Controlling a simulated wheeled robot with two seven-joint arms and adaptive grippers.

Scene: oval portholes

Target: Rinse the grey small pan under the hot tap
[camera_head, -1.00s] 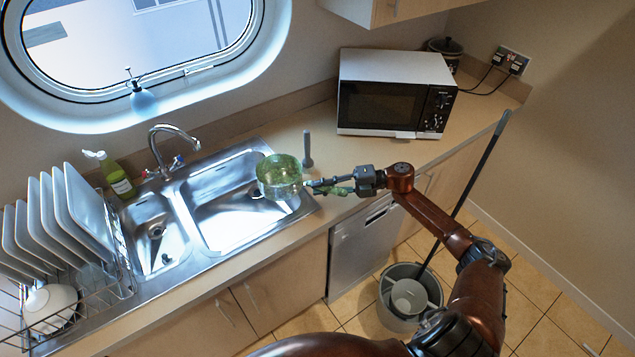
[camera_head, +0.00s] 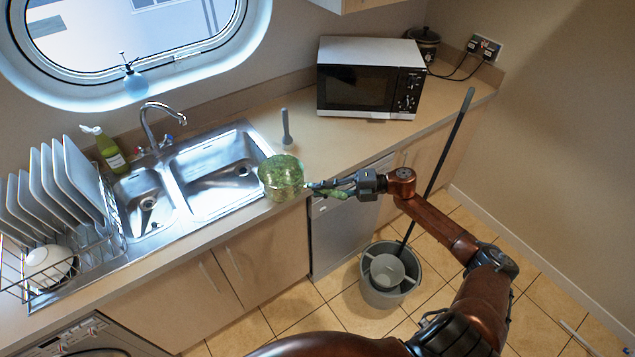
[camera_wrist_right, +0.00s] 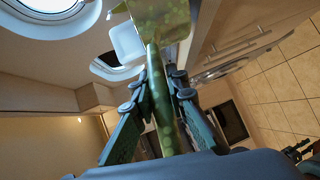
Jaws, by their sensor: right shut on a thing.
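The small pan (camera_head: 282,178) looks mottled green, with a shiny side, rather than plain grey. It is held roughly level at the front right edge of the sink (camera_head: 213,172), clear of the basins. My right gripper (camera_head: 318,188) is shut on its handle. In the right wrist view the green handle (camera_wrist_right: 158,95) runs between the fingers to the pan (camera_wrist_right: 158,20). The curved tap (camera_head: 146,118) stands behind the sink to the left of the pan, with two small knobs; I cannot tell which is hot. No running water shows. My left gripper is out of view.
A dish rack (camera_head: 75,240) with plates stands left of the sink. A green bottle (camera_head: 110,150) is by the tap. A grey upright tool (camera_head: 286,128) and a microwave (camera_head: 368,78) stand on the counter. A mop bucket (camera_head: 390,288) is on the floor.

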